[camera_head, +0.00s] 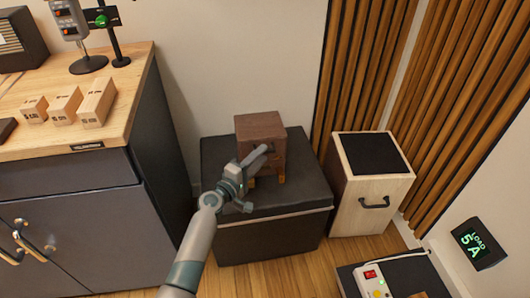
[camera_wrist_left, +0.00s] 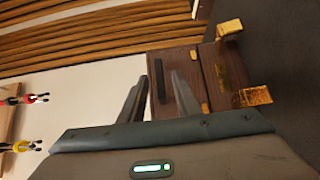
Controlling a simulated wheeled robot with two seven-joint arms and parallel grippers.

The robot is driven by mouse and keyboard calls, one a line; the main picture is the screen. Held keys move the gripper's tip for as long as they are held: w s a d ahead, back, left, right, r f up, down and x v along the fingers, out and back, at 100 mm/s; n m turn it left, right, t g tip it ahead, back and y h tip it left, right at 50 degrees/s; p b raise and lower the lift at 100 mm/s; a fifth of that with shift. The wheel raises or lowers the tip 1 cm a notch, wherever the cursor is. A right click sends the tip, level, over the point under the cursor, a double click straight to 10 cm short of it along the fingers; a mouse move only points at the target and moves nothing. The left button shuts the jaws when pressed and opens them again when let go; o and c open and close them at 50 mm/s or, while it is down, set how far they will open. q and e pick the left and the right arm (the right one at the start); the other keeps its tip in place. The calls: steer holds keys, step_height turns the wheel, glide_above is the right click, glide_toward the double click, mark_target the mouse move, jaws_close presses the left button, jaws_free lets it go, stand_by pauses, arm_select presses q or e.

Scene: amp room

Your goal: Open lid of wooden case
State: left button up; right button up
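The wooden case (camera_head: 262,128) is a dark brown box with gold feet, standing upright on a dark chest. Its lid appears shut. In the left wrist view the case (camera_wrist_left: 211,70) lies sideways, with small brass fittings and a dark strip (camera_wrist_left: 160,80) on its face. My left gripper (camera_head: 256,172) is in front of the case and partly covers its lower front. In the left wrist view its two fingers (camera_wrist_left: 158,78) are apart, with the dark strip showing between their tips. Whether they touch the case I cannot tell. My right gripper is not in view.
The dark chest (camera_head: 280,213) bears the case. A wooden cabinet (camera_head: 344,202) with a black top and handle stands to the right. A workbench (camera_head: 130,85) with several small wooden blocks is at the left. A power box (camera_head: 373,278) is at the lower right.

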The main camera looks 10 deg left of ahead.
mark_target(260, 140)
arm_select(q)
steer(key=x, duration=0.2)
steer(key=shift+w+d, duration=0.2)
steer(key=shift+w, duration=0.15)
steer(key=shift+w+d, duration=0.1)
steer(key=shift+w, duration=0.1)
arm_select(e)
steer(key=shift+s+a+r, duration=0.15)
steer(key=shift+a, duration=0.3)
arm_select(q)
steer(key=shift+c, duration=0.3)
jaws_close()
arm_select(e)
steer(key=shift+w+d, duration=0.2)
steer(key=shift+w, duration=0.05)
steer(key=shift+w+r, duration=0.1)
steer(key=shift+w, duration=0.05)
arm_select(q)
steer(key=shift+r, duration=0.15)
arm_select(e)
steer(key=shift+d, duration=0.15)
